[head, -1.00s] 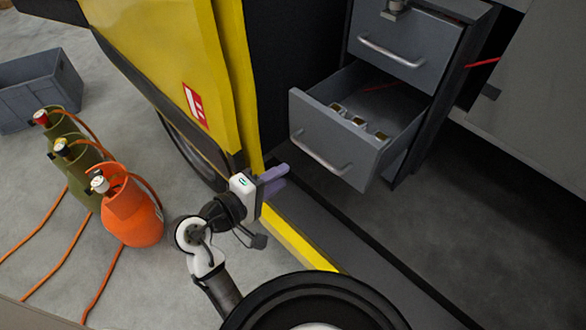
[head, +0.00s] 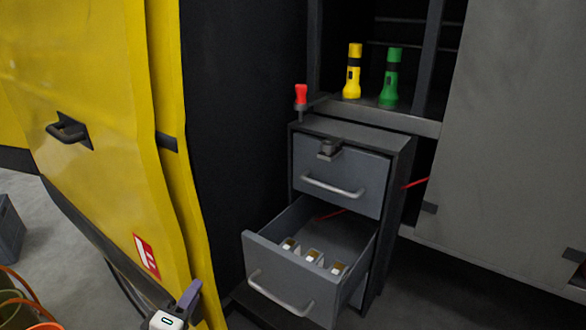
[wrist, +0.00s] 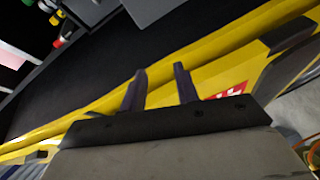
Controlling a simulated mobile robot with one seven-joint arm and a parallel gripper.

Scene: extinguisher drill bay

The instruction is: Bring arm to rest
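My gripper (head: 190,297) shows only in part at the bottom edge of the head view, in front of the lower yellow door panel (head: 160,200). The rest of my arm is out of that view. In the wrist view its two purple-grey fingers (wrist: 160,80) stand apart with nothing between them. The yellow panel edge runs behind the fingers there. I cannot tell how far the fingers are from the panel.
A grey cabinet (head: 345,130) has its lower drawer (head: 275,275) pulled out, holding several small gold-topped pieces. A yellow torch (head: 353,72) and a green torch (head: 391,78) stand on the shelf above. A red-handled item (head: 301,97) is beside the cabinet. Floor shows at left.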

